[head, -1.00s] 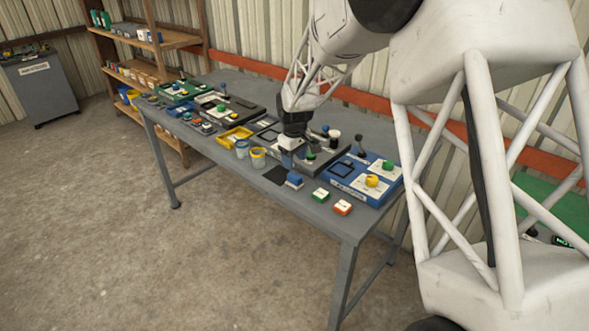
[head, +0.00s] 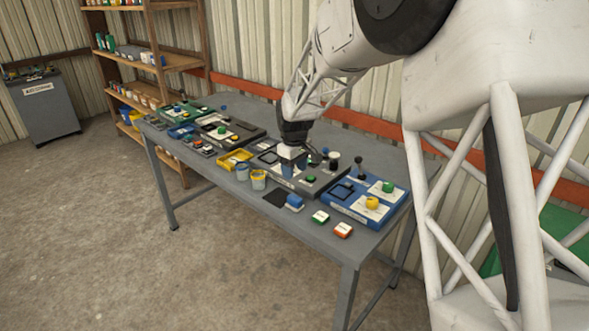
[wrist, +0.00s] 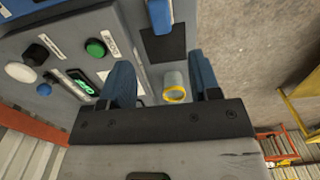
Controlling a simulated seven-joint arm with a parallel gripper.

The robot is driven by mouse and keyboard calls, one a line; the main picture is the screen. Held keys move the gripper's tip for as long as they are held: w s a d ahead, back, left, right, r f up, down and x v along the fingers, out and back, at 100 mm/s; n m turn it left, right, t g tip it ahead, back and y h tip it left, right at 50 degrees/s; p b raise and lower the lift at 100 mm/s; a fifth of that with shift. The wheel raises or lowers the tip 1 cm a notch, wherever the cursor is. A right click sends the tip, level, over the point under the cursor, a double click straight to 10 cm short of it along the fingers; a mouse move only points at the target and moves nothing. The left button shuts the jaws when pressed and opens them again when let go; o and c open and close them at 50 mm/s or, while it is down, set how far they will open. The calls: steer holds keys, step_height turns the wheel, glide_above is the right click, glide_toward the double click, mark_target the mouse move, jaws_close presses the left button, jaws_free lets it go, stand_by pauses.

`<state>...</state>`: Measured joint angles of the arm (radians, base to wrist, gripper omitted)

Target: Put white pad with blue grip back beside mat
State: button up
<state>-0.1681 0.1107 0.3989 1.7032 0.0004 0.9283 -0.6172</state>
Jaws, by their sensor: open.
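The white pad with the blue grip (head: 295,202) sits on the bench near its front edge, at the right side of the black mat (head: 274,199). In the wrist view the blue grip (wrist: 161,16) is cut by the top edge, just above the black mat (wrist: 164,43). My gripper (head: 292,168) is above the bench, behind the pad and apart from it. In the wrist view its blue fingers (wrist: 162,82) are spread, with nothing held between them.
A yellow-rimmed cup (wrist: 175,88) shows beyond the fingers in the wrist view; cups (head: 258,180) stand left of the mat. A grey panel (head: 318,182) with buttons and a blue panel (head: 366,206) lie behind and right. Small green (head: 320,217) and orange (head: 343,230) blocks lie at the front edge.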

steer(key=s+d+r+m, duration=0.2)
steer(key=s+d+r, duration=0.15)
steer(key=s, duration=0.45)
steer(key=s+d+r+m+t, duration=0.1)
steer(key=s+d+r, duration=0.1)
steer(key=s+r, duration=0.4)
steer(key=s+d+r+m, duration=0.2)
steer(key=s+d+r, duration=0.1)
steer(key=s, duration=0.6)
steer(key=s+d+m, duration=0.2)
steer(key=s, duration=1)
steer(key=s+d+m+t, duration=0.1)
steer(key=s+d+m, duration=0.1)
steer(key=s, duration=0.9)
steer(key=shift+s+d+f+t, duration=0.25)
steer(key=shift+s+d+t, duration=0.05)
steer(key=shift+s+d, duration=0.15)
